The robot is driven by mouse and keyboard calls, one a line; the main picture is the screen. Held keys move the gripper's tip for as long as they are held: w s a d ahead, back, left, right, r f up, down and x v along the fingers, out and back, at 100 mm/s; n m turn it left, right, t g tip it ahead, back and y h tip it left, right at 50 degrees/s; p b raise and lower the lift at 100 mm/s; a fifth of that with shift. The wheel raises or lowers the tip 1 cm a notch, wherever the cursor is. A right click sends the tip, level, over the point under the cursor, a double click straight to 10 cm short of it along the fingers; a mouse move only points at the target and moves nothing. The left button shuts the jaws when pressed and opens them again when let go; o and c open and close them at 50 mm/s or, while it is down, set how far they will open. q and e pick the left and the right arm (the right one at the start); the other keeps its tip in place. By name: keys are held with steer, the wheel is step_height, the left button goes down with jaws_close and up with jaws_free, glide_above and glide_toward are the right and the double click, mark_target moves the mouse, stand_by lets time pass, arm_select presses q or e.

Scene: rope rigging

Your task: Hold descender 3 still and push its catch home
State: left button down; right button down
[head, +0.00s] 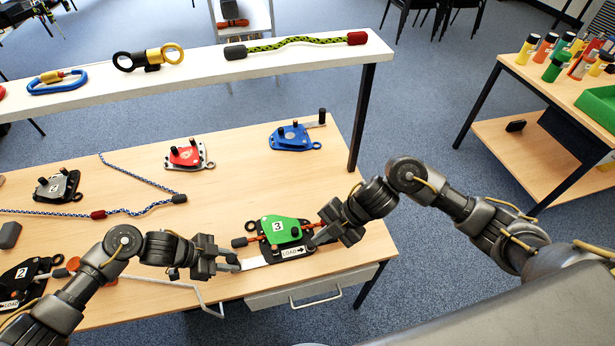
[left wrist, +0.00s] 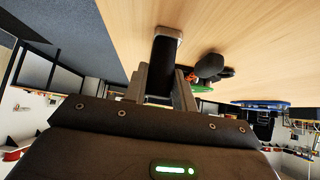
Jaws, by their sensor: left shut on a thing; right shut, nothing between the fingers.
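Descender 3 (head: 284,231), green with a black "3" label, lies on the bench's front part. An orange rope (head: 256,239) runs through it, with a dark end on the left. A "LOAD" arrow label is at its front edge. My left gripper (head: 236,264) is shut on descender 3's handle (head: 254,263), a pale bar at its left. The left wrist view shows the bar's dark part (left wrist: 165,52) between the fingers, and the green descender (left wrist: 200,88) beyond. My right gripper (head: 316,238) is shut and empty, close against descender 3's right side. The catch cannot be made out.
Descender 2 (head: 22,280) lies at the left. Grey (head: 58,187), red (head: 188,155) and blue (head: 292,137) descenders stand farther back. A blue rope (head: 140,181) crosses the bench. A white shelf (head: 205,66) spans the back. Bare wood lies behind descender 3.

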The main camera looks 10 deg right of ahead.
arm_select(q)
steer(key=c, duration=1.1)
jaws_free()
steer(key=shift+w, duration=0.1)
steer(key=shift+o, duration=0.2)
steer(key=shift+p+v, duration=1.65)
steer(key=shift+v, duration=0.7)
steer(key=shift+p+v, duration=1.35)
steer(key=shift+v, duration=0.85)
